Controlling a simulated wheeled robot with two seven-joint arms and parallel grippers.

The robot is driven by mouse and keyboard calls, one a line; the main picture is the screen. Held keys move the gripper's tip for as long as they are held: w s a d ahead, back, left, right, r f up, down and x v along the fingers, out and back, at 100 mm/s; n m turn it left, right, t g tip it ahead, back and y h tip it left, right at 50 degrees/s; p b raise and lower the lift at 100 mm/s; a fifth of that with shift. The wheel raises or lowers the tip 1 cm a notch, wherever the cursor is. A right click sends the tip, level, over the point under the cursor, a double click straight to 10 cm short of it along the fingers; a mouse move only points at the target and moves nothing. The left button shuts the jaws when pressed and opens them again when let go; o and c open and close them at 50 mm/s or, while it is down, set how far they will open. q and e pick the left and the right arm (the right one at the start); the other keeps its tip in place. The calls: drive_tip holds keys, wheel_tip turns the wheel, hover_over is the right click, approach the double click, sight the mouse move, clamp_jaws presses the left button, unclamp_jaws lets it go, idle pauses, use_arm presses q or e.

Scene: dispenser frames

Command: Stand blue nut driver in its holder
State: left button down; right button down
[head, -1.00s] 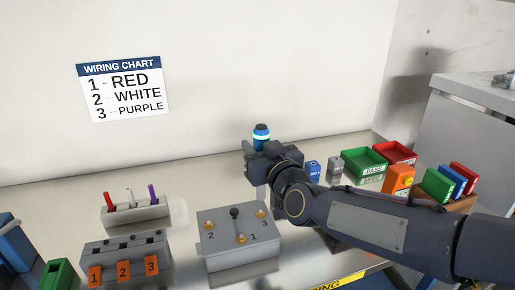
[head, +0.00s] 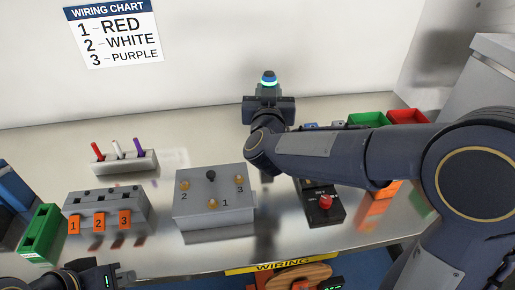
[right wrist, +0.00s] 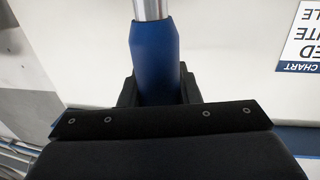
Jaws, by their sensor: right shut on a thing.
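The blue nut driver's handle end (head: 268,77) sticks up above my right gripper (head: 268,108) in the head view. The right wrist view shows its blue handle (right wrist: 154,55) between the jaws, with the metal shaft (right wrist: 150,9) beyond. My right gripper is shut on it, above the back of the bench.
A grey box with numbered knobs (head: 214,205) stands mid-bench. Left are a rack of coloured pegs (head: 128,163) and an orange-tabbed block (head: 108,210). A black box with a red button (head: 325,204) and green (head: 367,119) and red (head: 407,117) bins are right.

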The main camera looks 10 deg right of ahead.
drive_tip(key=shift+d+f+b, duration=0.1)
drive_tip(key=shift+f+b, duration=0.85)
drive_tip(key=shift+f, duration=4.05)
drive_tip(key=shift+f, duration=0.15)
drive_tip(key=c, duration=1.1)
unclamp_jaws()
drive_tip(key=shift+o, duration=0.2)
